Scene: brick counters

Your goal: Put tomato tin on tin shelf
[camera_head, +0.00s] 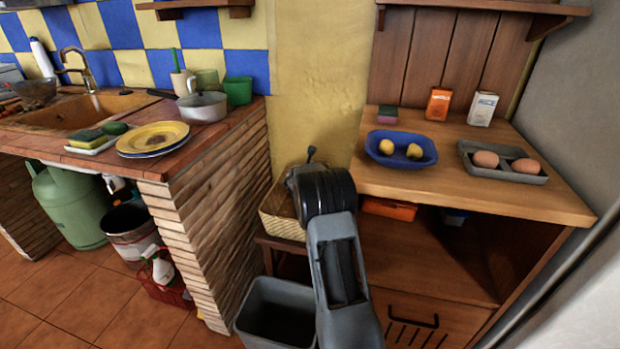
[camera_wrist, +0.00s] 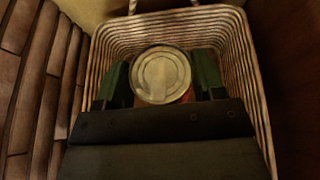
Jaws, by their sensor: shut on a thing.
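The tomato tin (camera_wrist: 161,76) shows in the wrist view as a round pale metal lid with a sliver of red side below it. My gripper (camera_wrist: 163,85) is shut on it, with one dark green finger on each side. The tin is inside the wicker basket (camera_wrist: 243,60); I cannot tell whether it touches the bottom. In the head view the basket (camera_head: 277,222) stands between the brick counter and the wooden cabinet, and my arm hides the gripper and the tin. I cannot tell which shelf is the tin shelf.
The brick counter (camera_head: 215,190) rises left of the basket and the wooden cabinet (camera_head: 470,190) right of it, leaving a narrow gap. A grey bin (camera_head: 262,290) stands in front. A blue bowl (camera_head: 372,146) and an egg tray (camera_head: 475,169) are on the cabinet. A wall shelf (camera_head: 490,5) hangs above.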

